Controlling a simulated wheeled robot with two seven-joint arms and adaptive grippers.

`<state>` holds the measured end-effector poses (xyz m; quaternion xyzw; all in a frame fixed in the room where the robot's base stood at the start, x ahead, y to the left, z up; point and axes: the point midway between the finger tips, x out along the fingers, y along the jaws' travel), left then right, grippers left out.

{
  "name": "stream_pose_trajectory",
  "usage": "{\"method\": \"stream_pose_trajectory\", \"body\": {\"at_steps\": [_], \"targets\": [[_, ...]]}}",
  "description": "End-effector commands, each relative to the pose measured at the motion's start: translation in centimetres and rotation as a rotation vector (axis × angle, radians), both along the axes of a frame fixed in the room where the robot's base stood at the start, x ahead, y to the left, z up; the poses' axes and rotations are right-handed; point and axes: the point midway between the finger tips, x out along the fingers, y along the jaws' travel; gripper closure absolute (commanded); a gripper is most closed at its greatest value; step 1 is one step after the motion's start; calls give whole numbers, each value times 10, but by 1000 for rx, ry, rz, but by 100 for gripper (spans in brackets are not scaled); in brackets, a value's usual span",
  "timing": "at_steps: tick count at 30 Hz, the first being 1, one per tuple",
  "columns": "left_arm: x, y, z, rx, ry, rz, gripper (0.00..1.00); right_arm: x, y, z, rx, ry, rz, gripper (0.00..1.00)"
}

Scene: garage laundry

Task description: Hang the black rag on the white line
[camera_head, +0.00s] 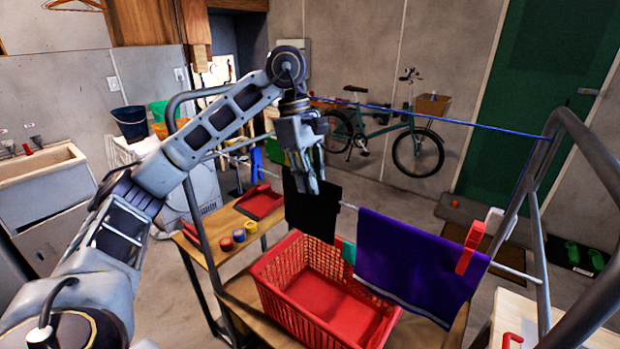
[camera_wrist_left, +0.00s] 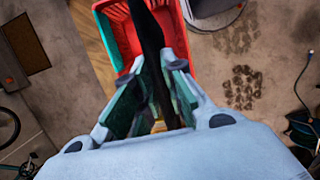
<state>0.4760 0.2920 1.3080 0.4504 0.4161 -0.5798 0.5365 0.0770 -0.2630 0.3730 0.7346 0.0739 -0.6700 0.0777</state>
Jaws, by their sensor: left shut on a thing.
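The black rag (camera_head: 312,212) hangs down flat below my left gripper (camera_head: 306,184). The gripper is shut on its upper part and hides some of the top edge. In the left wrist view the rag (camera_wrist_left: 149,32) shows nearly edge-on between the fingers (camera_wrist_left: 155,100). The white line (camera_head: 516,272) runs across the rack; a short stretch of it shows between the rag and a purple cloth (camera_head: 408,262). The line meets the rag's right edge in the picture; I cannot tell whether the rag lies over it or in front of it. My right gripper is out of view.
A red basket (camera_head: 269,287) stands on a wooden bench below, and in the left wrist view (camera_wrist_left: 104,30). A blue line (camera_head: 440,119) and grey rack tubes (camera_head: 590,150) bound the space.

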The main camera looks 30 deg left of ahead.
Motion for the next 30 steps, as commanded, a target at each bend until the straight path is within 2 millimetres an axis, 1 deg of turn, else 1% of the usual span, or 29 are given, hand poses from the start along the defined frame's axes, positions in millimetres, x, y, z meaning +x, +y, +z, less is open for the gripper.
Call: {"method": "stream_pose_trajectory", "body": {"at_steps": [3,12,27,28,30], "targets": [[0,0,-8,0,0,0,100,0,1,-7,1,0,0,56],[0,0,-20,0,0,0,100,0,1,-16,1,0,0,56],[0,0,-22,0,0,0,100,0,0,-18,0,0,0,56],[0,0,-22,0,0,0,84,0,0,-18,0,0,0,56],[0,0,-22,0,0,0,75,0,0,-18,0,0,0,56]]}}
